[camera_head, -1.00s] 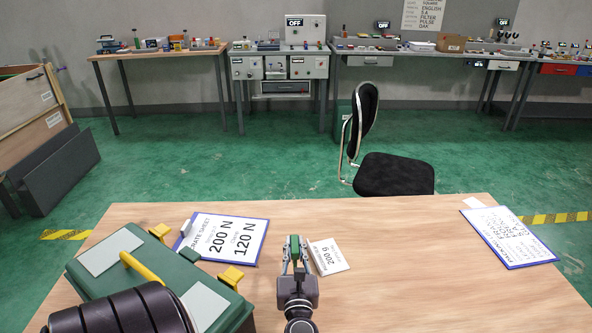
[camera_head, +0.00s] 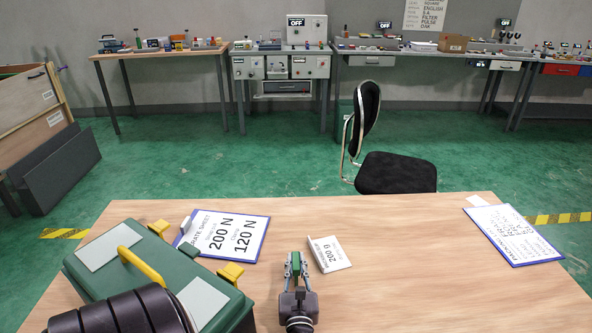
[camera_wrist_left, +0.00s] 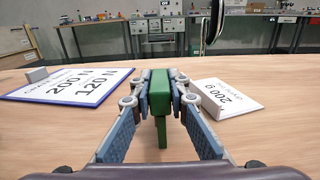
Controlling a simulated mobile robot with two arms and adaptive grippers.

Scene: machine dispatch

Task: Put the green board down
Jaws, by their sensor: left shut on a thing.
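The green board (camera_head: 295,264) is a small narrow green piece, held between the fingers of my left gripper (camera_head: 296,268). In the left wrist view the green board (camera_wrist_left: 160,92) stands upright between the two blue-grey fingers, which are shut on it. A thin part of it reaches down below the fingertips. The gripper is low over the wooden table (camera_head: 400,255). I cannot tell whether the board's lower end touches the tabletop. My right gripper is not seen.
A sheet marked 200 N and 120 N (camera_head: 228,236) lies left of the gripper, a white 200 g card (camera_head: 329,254) right of it. A green toolbox (camera_head: 160,270) fills the near left. A clipboard (camera_head: 512,236) lies far right. The table's right middle is clear.

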